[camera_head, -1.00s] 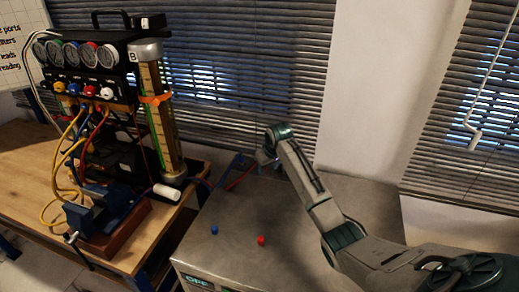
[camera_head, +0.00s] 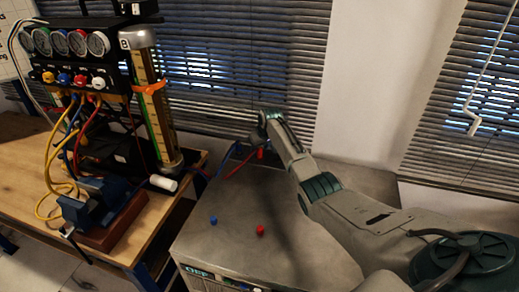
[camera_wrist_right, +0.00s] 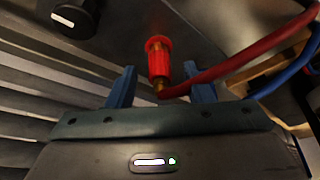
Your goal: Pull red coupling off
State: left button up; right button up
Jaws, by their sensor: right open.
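The red coupling (camera_head: 261,154) shows as a small red piece at the back of the grey cabinet, beside my right gripper (camera_head: 257,143). In the right wrist view the coupling (camera_wrist_right: 158,58) is a ribbed red cylinder with a brass end, on a dark surface. A red hose (camera_wrist_right: 238,62) runs from its brass end to the right. My right gripper (camera_wrist_right: 161,86) is open, its two blue fingers apart on either side of the brass end. Neither finger visibly touches the coupling. My left gripper is not in view.
A blue hose (camera_wrist_right: 287,75) lies right of the red one. A black knob (camera_wrist_right: 75,17) is at upper left. The grey cabinet top (camera_head: 225,242) carries a red ball-like knob (camera_head: 260,230) and a blue one (camera_head: 213,219). The gauge rig (camera_head: 85,40) stands on the wooden bench at left.

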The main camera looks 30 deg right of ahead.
jog(key=shift+x, duration=0.75)
jog(key=shift+c, duration=0.5)
grip_shut()
